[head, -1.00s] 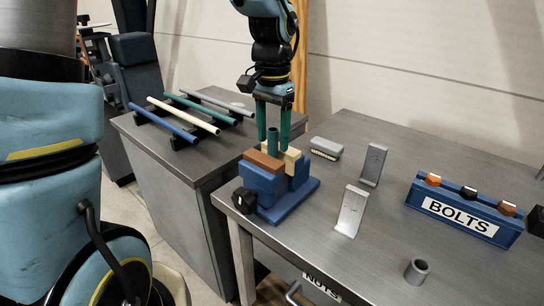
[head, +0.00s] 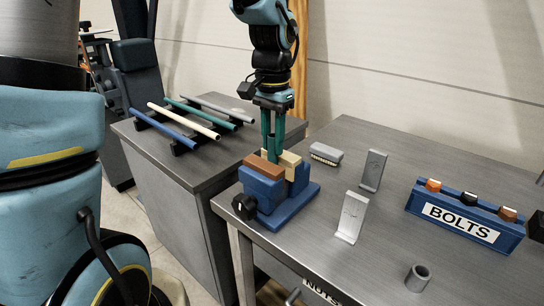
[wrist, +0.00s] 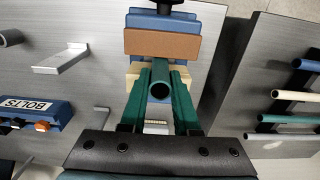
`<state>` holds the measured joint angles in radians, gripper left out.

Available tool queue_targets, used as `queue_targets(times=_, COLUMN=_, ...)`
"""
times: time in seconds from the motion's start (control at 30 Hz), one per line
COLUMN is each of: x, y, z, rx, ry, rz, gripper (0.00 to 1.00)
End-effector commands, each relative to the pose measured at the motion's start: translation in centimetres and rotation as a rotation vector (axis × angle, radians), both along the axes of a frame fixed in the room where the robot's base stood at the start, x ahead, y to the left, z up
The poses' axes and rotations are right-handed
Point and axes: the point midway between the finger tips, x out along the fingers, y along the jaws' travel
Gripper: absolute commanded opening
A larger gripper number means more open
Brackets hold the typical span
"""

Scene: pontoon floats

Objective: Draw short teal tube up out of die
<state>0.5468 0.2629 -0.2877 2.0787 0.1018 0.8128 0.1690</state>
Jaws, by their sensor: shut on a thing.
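The short teal tube (wrist: 160,89) stands upright in the die, between a brown block (head: 261,167) and a cream block (head: 290,160). The blocks sit in a blue vise (head: 262,188) at the left corner of the table. My gripper (head: 273,148) points down from above, its teal fingers shut on the tube just over the blocks. In the wrist view my gripper (wrist: 160,76) has one finger on each side of the tube, whose open end faces the camera. The tube's lower part is hidden in the die.
A blue BOLTS bin (head: 466,215), two grey angled plates (head: 351,217) (head: 373,171), a brush (head: 326,153) and a grey ring (head: 417,278) stand on the table. Several long tubes lie on a rack on the side cabinet (head: 200,168).

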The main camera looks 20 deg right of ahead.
Motion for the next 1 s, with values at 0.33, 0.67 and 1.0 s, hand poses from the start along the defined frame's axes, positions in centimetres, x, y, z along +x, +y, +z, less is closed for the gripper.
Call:
queue_targets(times=0.33, x=0.0, y=0.0, z=1.0, rx=0.0, ry=0.0, rz=0.0, gripper=0.0)
queue_targets(times=0.67, x=0.0, y=0.0, z=2.2, rx=0.0, ry=0.0, rz=0.0, gripper=0.0)
queue_targets(times=1.0, x=0.0, y=0.0, z=3.5, rx=0.0, ry=0.0, rz=0.0, gripper=0.0)
